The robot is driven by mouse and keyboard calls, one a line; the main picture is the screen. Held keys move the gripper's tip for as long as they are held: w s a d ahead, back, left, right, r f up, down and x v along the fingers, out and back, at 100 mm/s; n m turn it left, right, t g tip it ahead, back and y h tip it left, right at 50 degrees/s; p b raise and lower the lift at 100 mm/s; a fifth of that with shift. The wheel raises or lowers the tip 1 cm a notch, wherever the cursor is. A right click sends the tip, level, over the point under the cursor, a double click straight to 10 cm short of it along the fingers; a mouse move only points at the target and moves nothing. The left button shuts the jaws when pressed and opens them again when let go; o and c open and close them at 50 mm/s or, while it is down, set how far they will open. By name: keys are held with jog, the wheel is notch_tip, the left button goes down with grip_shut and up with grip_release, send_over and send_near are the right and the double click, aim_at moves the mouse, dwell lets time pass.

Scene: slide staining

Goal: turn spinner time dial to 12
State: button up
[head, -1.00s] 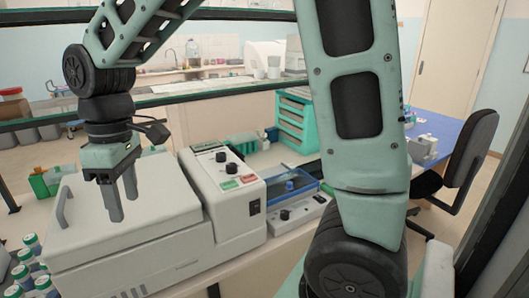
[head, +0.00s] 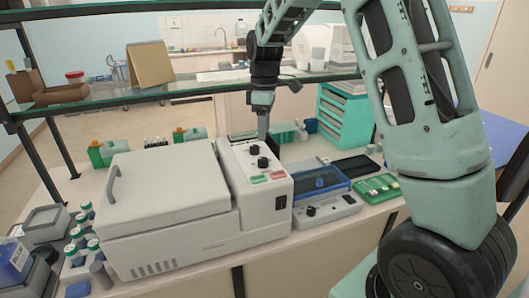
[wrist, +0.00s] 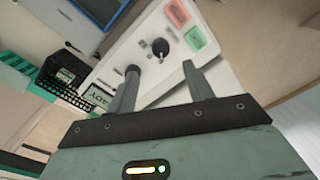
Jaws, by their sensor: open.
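The white spinner (head: 170,195) stands on the bench with its grey-white lid closed. Its sloped panel (head: 232,160) carries two black dials: one nearer the buttons (head: 263,162) and one farther back (head: 254,150). I cannot tell which is the time dial, and no scale numbers are legible. My gripper (head: 263,128) is open and points down by the panel's back end. In the wrist view, my gripper's fingers (wrist: 162,80) are apart with nothing between them. The nearer dial (wrist: 160,48) shows beyond the fingertips; the farther dial (wrist: 132,71) overlaps the left fingertip.
Green (head: 259,179) and red (head: 277,175) buttons sit at the panel's front. A blue-lidded device (head: 322,185) stands to the right and a green tray (head: 377,188) beyond it. A glass shelf (head: 200,83) crosses above the bench. Capped bottles (head: 78,235) stand at left.

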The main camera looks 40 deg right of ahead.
aim_at(263, 159)
jog(key=f, duration=0.3)
jog(key=f+p, duration=0.1)
jog(key=f, duration=0.2)
jog(key=f+p, duration=0.1)
jog(key=f, duration=0.2)
jog(key=shift+s+a+f, duration=0.15)
jog(key=shift+a+f, duration=0.05)
jog(key=shift+a, duration=0.05)
jog(key=c, duration=1)
